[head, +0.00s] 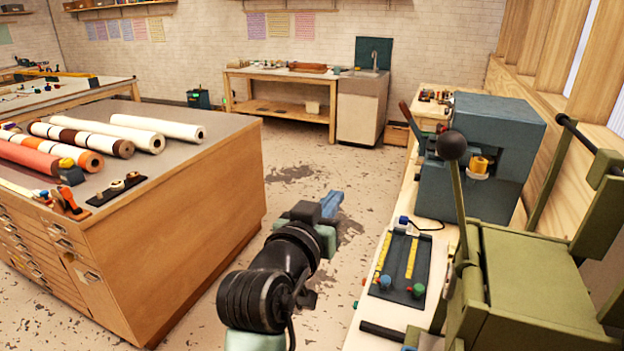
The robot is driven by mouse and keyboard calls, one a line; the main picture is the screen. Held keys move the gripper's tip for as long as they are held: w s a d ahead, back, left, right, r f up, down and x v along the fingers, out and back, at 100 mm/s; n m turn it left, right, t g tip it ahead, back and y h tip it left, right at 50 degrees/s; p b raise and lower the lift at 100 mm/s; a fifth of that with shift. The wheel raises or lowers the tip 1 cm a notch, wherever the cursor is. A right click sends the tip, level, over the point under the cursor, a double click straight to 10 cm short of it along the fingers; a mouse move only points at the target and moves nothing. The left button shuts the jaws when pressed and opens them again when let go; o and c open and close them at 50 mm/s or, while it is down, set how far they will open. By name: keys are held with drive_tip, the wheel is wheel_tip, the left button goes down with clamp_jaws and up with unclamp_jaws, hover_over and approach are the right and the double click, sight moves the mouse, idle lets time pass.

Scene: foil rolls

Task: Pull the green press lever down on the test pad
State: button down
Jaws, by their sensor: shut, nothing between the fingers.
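The green press (525,280) stands at the right front, on the bench along the right wall. Its green lever (461,205) stands nearly upright, with a black ball knob (453,145) on top. A dark pad (405,290) with yellow strips and small coloured knobs lies on the bench left of the press; I cannot tell whether this is the test pad. My gripper (331,204) is shut and empty over the open floor, left of the bench and well apart from the lever. The lever's lower end is partly hidden by the press body.
A blue machine (487,150) stands behind the green press. A wooden drawer cabinet (190,210) with rolls (158,130) on top fills the left. A worktable (285,75) and sink unit (362,105) stand at the back. The floor (315,155) between is clear.

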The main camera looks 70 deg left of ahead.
drive_tip(key=b+v, duration=0.1)
drive_tip(key=v, duration=0.5)
drive_tip(key=shift+d, duration=0.35)
drive_tip(key=shift+r, duration=0.1)
idle(0.9)
drive_tip(key=w+d+r+m+t+h, duration=0.25)
drive_tip(key=w+d+r+t, duration=0.25)
drive_tip(key=w+d+r, duration=0.4)
drive_tip(key=w+d+r+m+t+h, duration=0.25)
drive_tip(key=w+d+r+t, duration=0.4)
drive_tip(key=d, duration=0.55)
drive_tip(key=s+d+r+m+t+h, duration=0.1)
drive_tip(key=d+r+m+t+h, duration=0.1)
drive_tip(key=d+r, duration=0.4)
drive_tip(key=s+d+r+m+t+h, duration=0.1)
drive_tip(key=d+r+m+h, duration=0.3)
drive_tip(key=d, duration=1)
wheel_tip(320, 180, up, 3)
drive_tip(key=shift+s+f+t+h, duration=0.15)
drive_tip(key=shift+s+t+h, duration=0.25)
drive_tip(key=shift+t+h, duration=0.5)
